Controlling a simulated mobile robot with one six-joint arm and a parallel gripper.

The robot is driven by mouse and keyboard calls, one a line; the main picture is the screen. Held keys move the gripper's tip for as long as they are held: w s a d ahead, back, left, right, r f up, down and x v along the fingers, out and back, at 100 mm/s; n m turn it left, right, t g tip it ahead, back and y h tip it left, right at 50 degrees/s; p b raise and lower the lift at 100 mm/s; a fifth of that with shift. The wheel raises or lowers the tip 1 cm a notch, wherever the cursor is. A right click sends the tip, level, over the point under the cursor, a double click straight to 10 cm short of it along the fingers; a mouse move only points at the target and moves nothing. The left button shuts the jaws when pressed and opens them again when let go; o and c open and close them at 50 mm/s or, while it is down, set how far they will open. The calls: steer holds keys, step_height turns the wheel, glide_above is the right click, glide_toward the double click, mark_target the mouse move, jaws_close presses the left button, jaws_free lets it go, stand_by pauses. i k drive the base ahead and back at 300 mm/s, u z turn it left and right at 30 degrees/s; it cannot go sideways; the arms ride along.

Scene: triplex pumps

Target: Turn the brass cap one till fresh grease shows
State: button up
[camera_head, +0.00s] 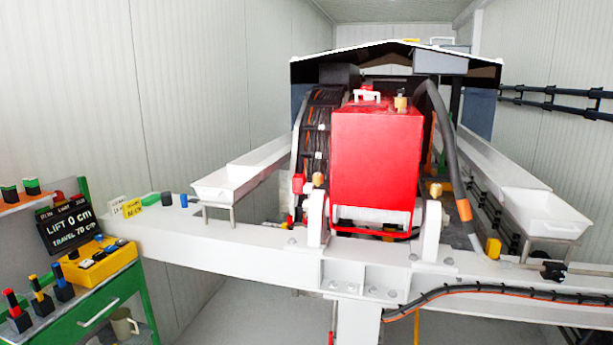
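Three brass-coloured caps show in the head view. One brass cap (318,179) stands on top of the left white upright (316,217). Another brass cap (436,189) stands on the right white upright (432,230). A third brass-coloured fitting (400,102) sits on top of the red housing (375,155). I cannot tell which of them is the task's cap. They are too small to tell whether any grease shows. My gripper is not in view.
A white beam (250,250) crosses in front of the red housing. A black hose (447,130) runs down the housing's right side. A green console (100,305) with levers and a yellow button box (97,262) stands at left. White troughs (545,212) flank the housing.

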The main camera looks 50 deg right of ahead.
mark_target(317, 178)
steer(key=z, duration=0.1)
steer(key=i, duration=1)
steer(key=u, duration=0.15)
steer(key=k, duration=0.95)
steer(key=z, duration=0.1)
steer(key=i, duration=0.6)
